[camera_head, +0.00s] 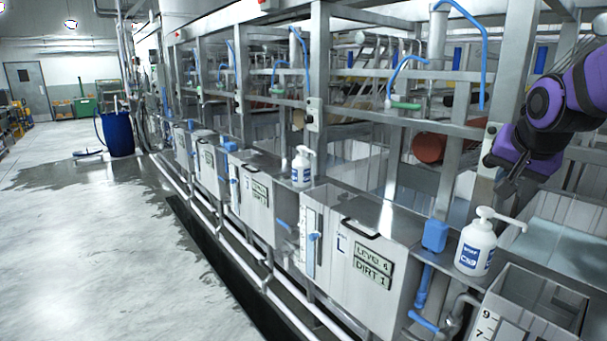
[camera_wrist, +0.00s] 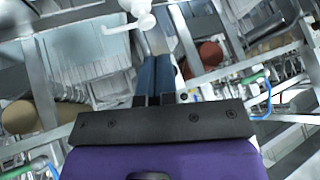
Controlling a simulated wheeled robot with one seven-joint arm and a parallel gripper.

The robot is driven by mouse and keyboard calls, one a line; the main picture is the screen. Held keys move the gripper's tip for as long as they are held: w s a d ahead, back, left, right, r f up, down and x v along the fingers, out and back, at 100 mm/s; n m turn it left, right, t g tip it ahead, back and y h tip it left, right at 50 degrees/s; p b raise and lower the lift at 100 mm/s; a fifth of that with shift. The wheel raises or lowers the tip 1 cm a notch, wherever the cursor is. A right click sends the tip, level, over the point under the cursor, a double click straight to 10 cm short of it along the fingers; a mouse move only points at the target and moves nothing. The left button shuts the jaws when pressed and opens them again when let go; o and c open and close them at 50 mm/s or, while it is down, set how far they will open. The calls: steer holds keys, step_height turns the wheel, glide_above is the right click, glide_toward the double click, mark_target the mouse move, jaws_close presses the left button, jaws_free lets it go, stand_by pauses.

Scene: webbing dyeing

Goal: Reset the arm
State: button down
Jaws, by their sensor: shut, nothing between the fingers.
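My purple and black arm comes in from the right in the head view, and my gripper (camera_head: 502,200) points down just above and behind a white pump bottle (camera_head: 476,248). In the wrist view the two dark blue fingers of my gripper (camera_wrist: 154,65) lie side by side, shut with nothing between them. A white pump nozzle (camera_wrist: 138,14) shows beyond the fingertips there. Whether the fingers touch the bottle I cannot tell.
A steel frame with upright posts (camera_head: 317,90) and blue hoses runs along the machine close to my arm. A second pump bottle (camera_head: 301,167) stands farther along the ledge. An open metal box (camera_head: 535,290) is at the lower right. The floor (camera_head: 90,240) at left is clear, partly wet.

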steer(key=s+a+n+g, duration=0.1)
steer(key=s+a+n, duration=0.2)
steer(key=s, duration=0.7)
steer(key=s+a+n+g+y, duration=0.1)
steer(key=s+a+n, duration=0.3)
steer(key=s, duration=0.7)
steer(key=shift+f+y, duration=0.3)
